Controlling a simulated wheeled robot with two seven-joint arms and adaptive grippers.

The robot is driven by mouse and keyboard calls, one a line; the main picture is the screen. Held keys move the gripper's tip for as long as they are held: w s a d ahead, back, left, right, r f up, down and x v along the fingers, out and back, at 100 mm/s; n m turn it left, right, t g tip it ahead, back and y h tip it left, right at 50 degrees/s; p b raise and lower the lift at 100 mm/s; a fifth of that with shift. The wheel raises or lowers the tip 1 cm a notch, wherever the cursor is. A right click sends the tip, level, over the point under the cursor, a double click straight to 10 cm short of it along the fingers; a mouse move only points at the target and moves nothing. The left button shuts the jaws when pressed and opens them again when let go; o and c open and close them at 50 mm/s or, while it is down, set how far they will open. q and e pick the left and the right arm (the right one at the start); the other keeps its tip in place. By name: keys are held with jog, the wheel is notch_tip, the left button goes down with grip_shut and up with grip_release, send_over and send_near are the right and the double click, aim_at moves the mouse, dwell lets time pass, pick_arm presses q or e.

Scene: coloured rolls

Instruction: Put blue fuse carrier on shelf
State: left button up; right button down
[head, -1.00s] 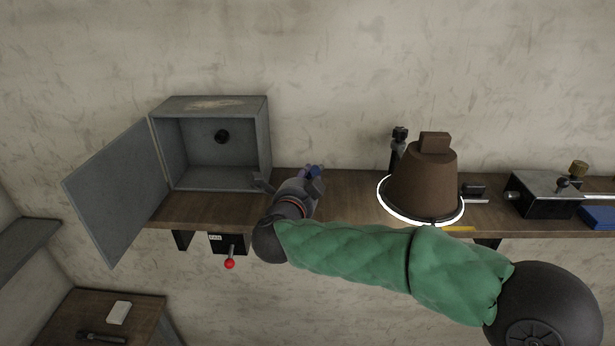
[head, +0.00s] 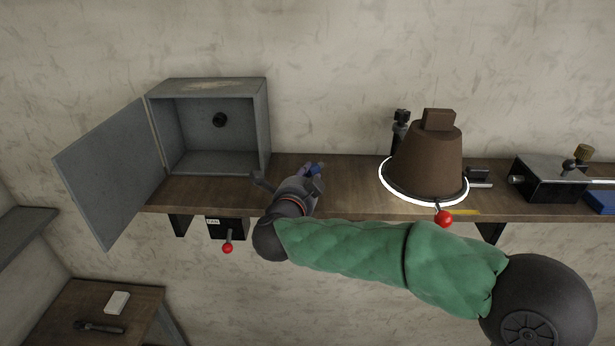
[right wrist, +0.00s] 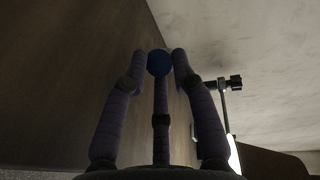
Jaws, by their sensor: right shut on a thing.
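The blue fuse carrier (right wrist: 159,62) shows as a round blue end between the fingertips in the right wrist view. In the head view a small blue part of it (head: 312,169) shows at the tip of my right gripper (head: 308,176). My right gripper is shut on it, with the fingers around its end. The wooden shelf (head: 350,196) runs along the wall, and the gripper is over its middle, right of the grey box. I cannot tell whether the carrier touches the shelf. My left gripper is not in view.
An open grey metal box (head: 208,125) with its door (head: 115,172) swung left stands on the shelf. A brown bell-shaped thing (head: 428,165) on a white ring is to the right. A black device (head: 550,180) and a blue item (head: 601,201) lie farther right. Red-knobbed levers (head: 227,248) sit below the edge.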

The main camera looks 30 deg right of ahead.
jog(key=shift+f+b, duration=0.6)
jog(key=shift+f, duration=0.2)
jog(key=c, duration=0.9)
grip_release()
jog(key=shift+f, duration=0.1)
jog(key=shift+s+a, duration=0.2)
jog(key=shift+a, duration=0.15)
jog(key=v, duration=1.1)
jog(key=shift+s+d+r, duration=0.15)
jog(key=shift+s+r, duration=0.1)
jog(key=shift+r, duration=0.2)
jog(key=shift+f, duration=0.1)
